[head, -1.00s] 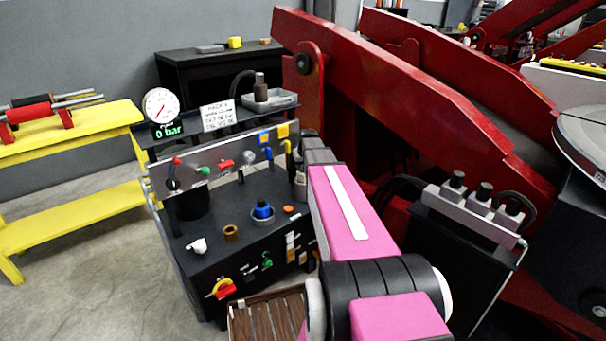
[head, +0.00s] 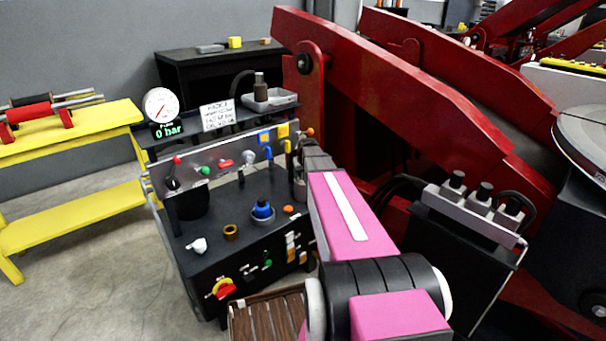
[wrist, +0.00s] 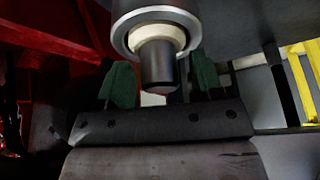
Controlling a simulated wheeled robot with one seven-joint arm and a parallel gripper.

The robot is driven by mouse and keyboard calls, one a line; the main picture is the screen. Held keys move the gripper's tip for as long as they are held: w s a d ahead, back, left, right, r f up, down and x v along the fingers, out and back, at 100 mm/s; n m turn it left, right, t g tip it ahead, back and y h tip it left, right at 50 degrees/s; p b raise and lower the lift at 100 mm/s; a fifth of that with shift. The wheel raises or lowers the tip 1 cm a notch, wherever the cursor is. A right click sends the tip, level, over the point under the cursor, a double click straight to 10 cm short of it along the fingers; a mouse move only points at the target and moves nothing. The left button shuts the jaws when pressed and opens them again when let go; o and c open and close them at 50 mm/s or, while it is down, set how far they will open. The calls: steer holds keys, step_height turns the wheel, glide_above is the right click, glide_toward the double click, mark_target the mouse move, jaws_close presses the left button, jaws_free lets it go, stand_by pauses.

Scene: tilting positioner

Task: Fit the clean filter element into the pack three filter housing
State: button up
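In the wrist view, a round grey metal housing (wrist: 118,38) opens downward at the top. A cream ring (wrist: 160,30) shows inside its mouth, with a dark grey cylinder (wrist: 158,66) hanging below; it looks like the filter element, seated at least partly in the housing. My gripper (wrist: 162,85) has two green fingertips, standing apart on either side of the cylinder. A gap shows on the right; contact on the left is unclear. In the head view, my pink arm hides the gripper and most of the housing area. A dark brown cylinder (head: 260,86) stands in a grey tray (head: 278,98).
The black bench (head: 215,270) carries a blue knob (head: 262,211), a brass ring (head: 231,232) and a white fitting (head: 198,246). A gauge (head: 161,106) above reads 0 bar. Red beams (head: 400,90) stand close right of my arm. A yellow stand (head: 80,210) is at left.

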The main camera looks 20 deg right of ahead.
steer(key=v, duration=1.2)
steer(key=s+a+f+g, duration=0.1)
steer(key=s+a+f, duration=0.3)
steer(key=s, duration=0.4)
steer(key=s+a+f+g, duration=0.2)
steer(key=s+a+f, duration=0.3)
steer(key=s, duration=0.3)
steer(key=s+a+f+g, duration=0.1)
steer(key=s+a+f, duration=0.4)
steer(key=s, duration=0.4)
steer(key=shift+a+f+g, duration=0.15)
steer(key=shift+a+g, duration=0.15)
steer(key=shift+a, duration=0.55)
steer(key=shift+d, duration=0.1)
